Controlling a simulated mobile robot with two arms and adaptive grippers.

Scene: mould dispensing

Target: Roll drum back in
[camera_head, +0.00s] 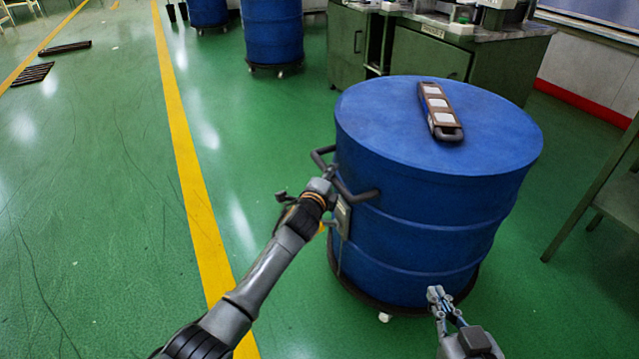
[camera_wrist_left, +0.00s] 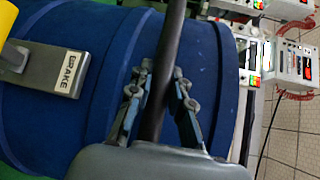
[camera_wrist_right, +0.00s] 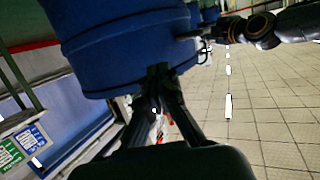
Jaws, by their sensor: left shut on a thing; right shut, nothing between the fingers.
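The large blue drum (camera_head: 430,225) stands upright on a dark wheeled base (camera_head: 365,300) at the right of the head view. A dark bar handle (camera_head: 357,193) sticks out from its left side. My left gripper (camera_head: 330,177) is shut on this handle; the left wrist view shows the fingers on both sides of the dark bar (camera_wrist_left: 168,70). A plate marked BRAKE (camera_wrist_left: 60,68) with a yellow part beside it sits on the drum's side. My right gripper (camera_head: 438,296) is shut and empty, low in front of the drum; the right wrist view shows its fingers (camera_wrist_right: 158,75) close to the drum.
A brown holder with pale squares (camera_head: 438,110) lies on the drum's lid. Green cabinets (camera_head: 430,50) stand close behind, and a green table (camera_head: 600,190) stands at the right. More blue drums (camera_head: 272,35) stand farther back. The floor left of the yellow line (camera_head: 190,170) is mostly clear.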

